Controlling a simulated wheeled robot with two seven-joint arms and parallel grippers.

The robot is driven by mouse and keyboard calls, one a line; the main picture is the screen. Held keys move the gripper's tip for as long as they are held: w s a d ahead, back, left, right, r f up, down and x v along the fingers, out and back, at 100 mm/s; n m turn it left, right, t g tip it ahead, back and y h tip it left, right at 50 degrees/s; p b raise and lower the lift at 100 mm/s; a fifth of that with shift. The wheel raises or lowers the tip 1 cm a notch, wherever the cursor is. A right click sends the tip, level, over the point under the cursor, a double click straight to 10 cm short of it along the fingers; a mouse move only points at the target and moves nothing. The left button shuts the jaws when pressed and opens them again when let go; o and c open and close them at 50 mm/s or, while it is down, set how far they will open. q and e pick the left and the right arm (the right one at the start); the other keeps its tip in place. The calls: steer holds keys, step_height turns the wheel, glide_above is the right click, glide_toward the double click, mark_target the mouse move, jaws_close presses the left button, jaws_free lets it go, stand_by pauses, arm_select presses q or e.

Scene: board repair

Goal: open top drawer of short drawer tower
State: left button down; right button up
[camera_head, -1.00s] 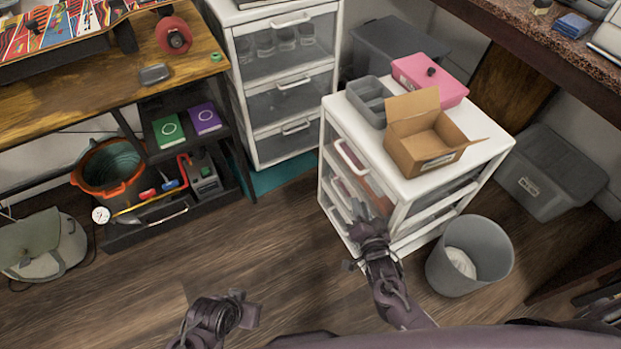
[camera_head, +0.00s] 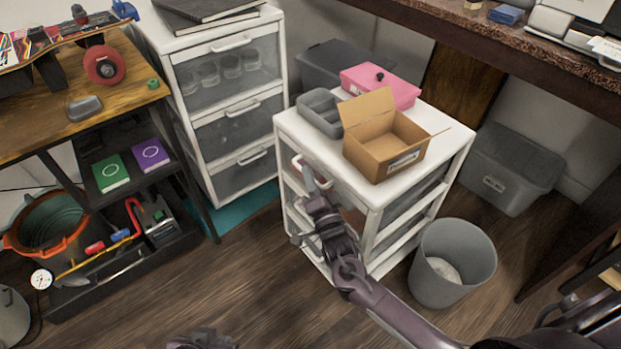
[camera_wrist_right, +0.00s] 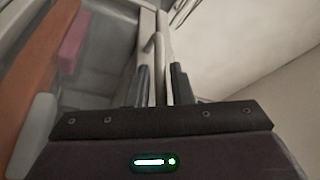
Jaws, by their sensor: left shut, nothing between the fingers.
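The short drawer tower (camera_head: 300,130) is white with clear drawer fronts and stands right of centre in the head view. Its top drawer appears closed; the white top handle (camera_head: 298,168) is partly hidden by my right gripper (camera_head: 318,182). In the right wrist view, the two dark fingers of my right gripper (camera_wrist_right: 162,85) are apart, with a pale handle bar (camera_wrist_right: 156,60) showing between them. I cannot tell whether they touch it. My left gripper (camera_head: 205,340) is at the bottom edge, mostly cut off, shut and empty, away from the tower.
On the tower stand an open cardboard box (camera_head: 385,150), a grey organiser (camera_head: 322,112) and a pink box (camera_head: 388,85). A grey bin (camera_head: 450,262) stands close at its right. A taller drawer tower (camera_head: 232,105) is behind left. The floor in front is clear.

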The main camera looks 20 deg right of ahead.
steer(key=shift+w, duration=0.25)
steer(key=shift+c, duration=0.2)
jaws_close()
